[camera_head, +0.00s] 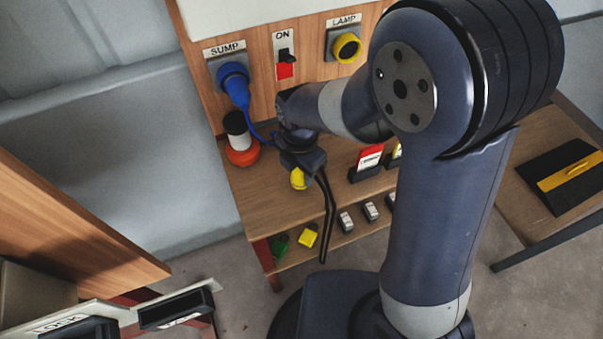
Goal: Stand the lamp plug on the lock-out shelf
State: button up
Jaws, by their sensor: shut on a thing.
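The lamp plug (299,180) shows as a rounded yellow end just below my gripper (301,163), which is shut on it. The rest of the plug is hidden by the gripper. They are above the wooden bench, in front of the panel. The socket under the LAMP label (346,48) is a yellow ring with a dark opening and no plug in it. What looks like the lock-out shelf (58,325), with a partly cut-off label starting LOCK, is at the bottom left, well apart from my gripper. It carries black open-topped holders (176,309).
A blue plug (234,86) sits in the SUMP socket, its cable running behind my arm. A red switch (285,69) is under ON. A wooden panel (75,235) rises near the shelf.

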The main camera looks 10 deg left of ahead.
jog(key=shift+f, duration=1.25)
jog(key=shift+f, duration=0.1)
jog(key=o, duration=1.3)
notch_tip(320, 180, up, 12)
jog(key=shift+r+p, duration=0.15)
jog(key=shift+p, duration=0.25)
